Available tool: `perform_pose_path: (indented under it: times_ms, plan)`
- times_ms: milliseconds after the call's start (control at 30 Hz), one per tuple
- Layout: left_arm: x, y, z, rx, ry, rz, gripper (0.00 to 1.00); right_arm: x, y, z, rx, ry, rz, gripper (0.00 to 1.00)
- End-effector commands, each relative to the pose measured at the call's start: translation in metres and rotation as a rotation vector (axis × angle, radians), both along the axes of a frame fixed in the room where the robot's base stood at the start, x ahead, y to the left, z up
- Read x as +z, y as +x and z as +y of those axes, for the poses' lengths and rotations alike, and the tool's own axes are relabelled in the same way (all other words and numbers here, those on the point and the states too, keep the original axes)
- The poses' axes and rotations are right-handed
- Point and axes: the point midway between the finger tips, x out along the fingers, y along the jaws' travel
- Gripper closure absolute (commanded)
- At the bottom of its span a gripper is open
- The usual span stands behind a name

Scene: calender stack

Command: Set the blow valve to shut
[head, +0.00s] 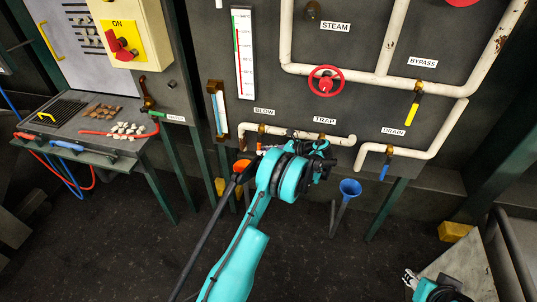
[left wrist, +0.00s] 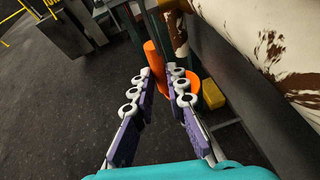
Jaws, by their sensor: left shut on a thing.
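The blow valve sits under the BLOW label (head: 264,112) at the left end of a white pipe on the grey panel. Its brass body (head: 262,129) shows in the head view, but its handle is mostly hidden by my left arm. In the left wrist view its orange handle (left wrist: 155,62) lies between the fingertips of my left gripper (left wrist: 161,75). That gripper is shut on the handle; in the head view it is at the valve (head: 262,150). Whether the valve is open or shut cannot be told. My right gripper (head: 409,279) is low at the right, far from the valve.
An orange funnel (left wrist: 211,94) is just below the handle. To the right are a blue funnel (head: 349,188), the blue drain lever (head: 385,170), the yellow bypass lever (head: 414,106) and a red handwheel (head: 325,84). A workbench (head: 90,148) stands left.

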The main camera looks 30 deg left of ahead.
Motion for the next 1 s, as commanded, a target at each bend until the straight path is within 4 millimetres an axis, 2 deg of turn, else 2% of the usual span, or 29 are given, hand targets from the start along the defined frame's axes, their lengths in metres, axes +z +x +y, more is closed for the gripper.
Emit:
perform_pose_path:
  times_ms: [367,400,467,500,833,1000]
  plan:
    - [0.0,-0.001,0.002,0.001,0.006,0.001,1.0,0.0,0.0,0.0,0.0,0.0,0.0,0.6]
    - [0.0,-0.001,0.002,0.001,0.005,0.001,0.84,0.0,0.0,0.0,0.0,0.0,0.0,0.6]
    - [0.0,-0.001,0.002,0.001,0.005,0.001,0.68,0.0,0.0,0.0,0.0,0.0,0.0,0.6]
    - [0.0,-0.001,0.002,0.001,0.005,0.001,0.65,0.0,0.0,0.0,0.0,0.0,0.0,0.6]
    - [0.001,0.0,-0.002,-0.001,0.005,0.001,0.65,0.0,0.0,0.0,0.0,0.0,0.0,0.6]
    - [0.01,0.003,-0.024,-0.003,0.005,0.002,0.65,0.0,0.0,0.0,0.0,0.0,0.0,0.6]
